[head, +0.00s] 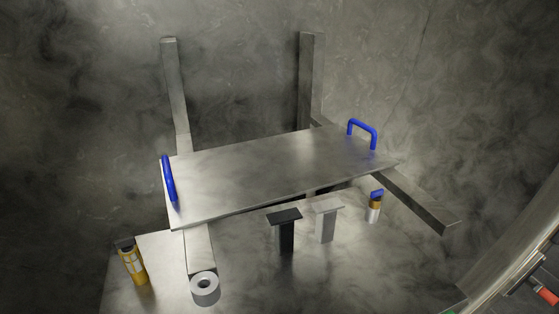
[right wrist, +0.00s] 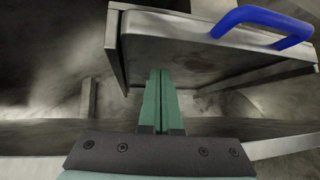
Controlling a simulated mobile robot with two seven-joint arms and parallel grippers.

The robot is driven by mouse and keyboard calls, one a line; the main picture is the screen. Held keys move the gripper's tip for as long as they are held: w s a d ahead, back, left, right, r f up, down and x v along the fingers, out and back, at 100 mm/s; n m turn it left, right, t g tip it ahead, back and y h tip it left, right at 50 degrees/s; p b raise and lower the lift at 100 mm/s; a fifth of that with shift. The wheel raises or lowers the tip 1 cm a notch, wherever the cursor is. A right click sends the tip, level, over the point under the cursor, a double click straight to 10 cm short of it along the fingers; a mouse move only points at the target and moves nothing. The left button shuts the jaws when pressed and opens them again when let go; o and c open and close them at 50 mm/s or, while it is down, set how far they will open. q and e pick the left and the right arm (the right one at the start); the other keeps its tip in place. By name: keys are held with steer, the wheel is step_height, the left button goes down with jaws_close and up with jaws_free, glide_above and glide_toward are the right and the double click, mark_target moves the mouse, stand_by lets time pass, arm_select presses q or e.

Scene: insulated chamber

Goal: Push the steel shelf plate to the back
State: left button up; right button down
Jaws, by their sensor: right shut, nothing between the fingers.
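The steel shelf plate (head: 270,175) lies across two grey support beams in the head view, with its long front edge toward me and set at a slant. It has a blue handle (head: 168,180) at its left end and another blue handle (head: 363,132) at its right end. In the right wrist view the plate (right wrist: 170,40) shows close up, with a blue handle (right wrist: 262,22) at upper right. My right gripper (right wrist: 160,75) has its green fingers shut and empty, pointing at the plate. I cannot tell whether they touch it. My left gripper is not in view.
The right beam (head: 420,203) sticks out past the plate toward the front right. Below stand a grey ring (head: 205,288), a yellow lantern-like object (head: 133,262), a dark T-shaped block (head: 286,232), a pale T-shaped block (head: 327,220) and a small blue-topped bottle (head: 375,207).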

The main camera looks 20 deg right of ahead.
steer(key=shift+w+r, duration=0.25)
steer(key=shift+w, duration=0.6)
steer(key=shift+s, duration=0.1)
steer(key=shift+s+a+p, duration=0.1)
steer(key=shift+s+p, duration=0.25)
steer(key=shift+p, duration=0.15)
steer(key=shift+s+f+p, duration=0.3)
steer(key=shift+s+p, duration=0.25)
steer(key=shift+s, duration=0.1)
